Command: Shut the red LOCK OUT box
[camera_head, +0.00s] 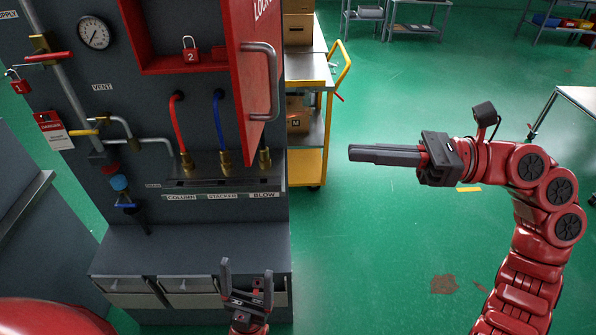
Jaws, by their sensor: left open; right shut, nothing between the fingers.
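The red LOCK OUT box (144,52) is fixed to the dark panel and its door (252,65) stands open, swung out toward me at the box's right side. The door has a grey bar handle (268,85). A red padlock marked 2 (190,50) hangs inside the box. The top of the box is cut off by the picture. My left gripper (246,272) is open and empty, low in front of the cabinet, well below the door. My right gripper (385,155) is shut and empty, to the right of the door and apart from it, pointing left.
Red and blue hoses (218,120) run down to fittings below the box. A gauge (94,33), pipes and a red padlock marked 1 (18,86) are at the left. A yellow cart (312,165) stands behind the door. The green floor (400,240) at the right is mostly clear.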

